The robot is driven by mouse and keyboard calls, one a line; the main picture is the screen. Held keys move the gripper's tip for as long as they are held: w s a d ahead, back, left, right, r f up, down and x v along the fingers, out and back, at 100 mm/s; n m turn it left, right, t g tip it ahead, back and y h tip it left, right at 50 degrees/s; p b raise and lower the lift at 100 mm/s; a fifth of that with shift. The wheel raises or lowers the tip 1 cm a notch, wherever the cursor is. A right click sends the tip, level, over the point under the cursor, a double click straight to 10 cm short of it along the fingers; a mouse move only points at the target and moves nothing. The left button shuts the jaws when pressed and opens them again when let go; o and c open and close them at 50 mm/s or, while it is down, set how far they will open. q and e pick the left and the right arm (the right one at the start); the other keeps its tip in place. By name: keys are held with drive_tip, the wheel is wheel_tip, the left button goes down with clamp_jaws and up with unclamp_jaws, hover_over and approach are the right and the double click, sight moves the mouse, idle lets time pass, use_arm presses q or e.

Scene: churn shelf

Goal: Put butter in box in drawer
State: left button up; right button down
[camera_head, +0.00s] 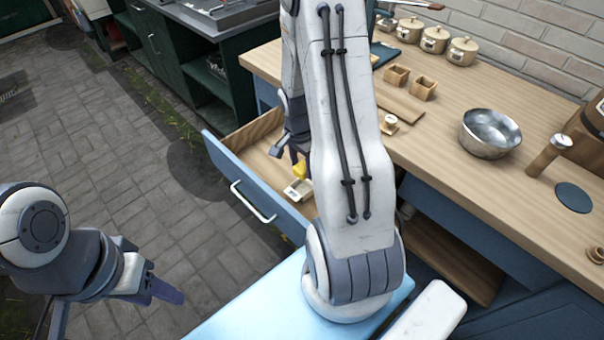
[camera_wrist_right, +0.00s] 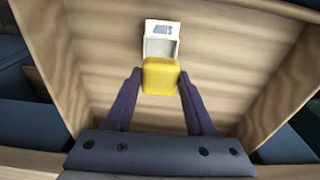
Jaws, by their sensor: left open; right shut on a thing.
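The butter (camera_wrist_right: 160,76) is a yellow block between the fingertips of my right gripper (camera_wrist_right: 160,88), which is shut on it. In the head view the butter (camera_head: 300,168) shows just below my right gripper (camera_head: 290,150), over the open drawer (camera_head: 243,194). A small open white box (camera_wrist_right: 161,30) lies on the drawer floor, just beyond the butter in the wrist view; it also shows in the head view (camera_head: 298,190). I cannot tell the height gap between butter and box. My left gripper (camera_head: 165,290) is open and empty at lower left, away from the counter.
The wooden counter (camera_head: 450,100) holds a metal bowl (camera_head: 490,133), several lidded pots, two small wooden boxes (camera_head: 410,82) and a dark round mat (camera_head: 573,197). The drawer walls stand around my right gripper. Paved floor (camera_head: 110,150) is clear at left.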

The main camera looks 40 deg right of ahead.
drive_tip(key=shift+f+b, duration=1.2)
drive_tip(key=shift+f, duration=0.55)
drive_tip(key=shift+f+b, duration=0.65)
drive_tip(key=shift+a+b, duration=0.1)
drive_tip(key=shift+b, duration=0.2)
drive_tip(key=shift+f+b, duration=0.75)
drive_tip(key=shift+r, duration=0.1)
idle(0.6)
drive_tip(key=shift+c, duration=0.8)
unclamp_jaws()
drive_tip(key=c, duration=0.4)
